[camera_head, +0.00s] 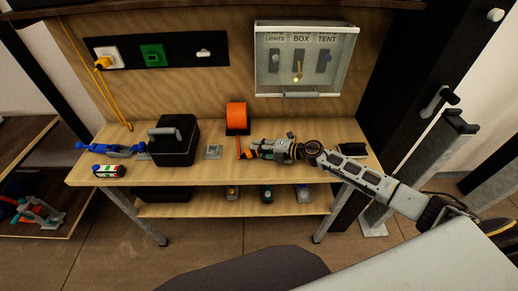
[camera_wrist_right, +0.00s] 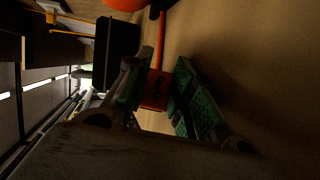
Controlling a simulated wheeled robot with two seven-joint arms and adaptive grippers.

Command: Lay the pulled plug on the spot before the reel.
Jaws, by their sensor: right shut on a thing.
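My right gripper (camera_head: 254,149) reaches in from the right, low over the bench top just in front of the orange reel (camera_head: 236,116). It is shut on an orange plug, which shows between the green finger pads in the right wrist view (camera_wrist_right: 154,90). An orange cord (camera_wrist_right: 161,42) runs from the plug toward the reel. The plug is close to the bench top; I cannot tell whether it touches. No marked spot shows clearly before the reel; the gripper and plug may cover it. My left gripper is not in view.
A black case (camera_head: 173,141), a small grey plate (camera_head: 212,152), a blue tool (camera_head: 103,148) and a small white, red and green block (camera_head: 108,171) stand left on the bench (camera_head: 200,176). A yellow plug (camera_head: 103,63) sits at the wall strip. A switch box (camera_head: 302,60) hangs above.

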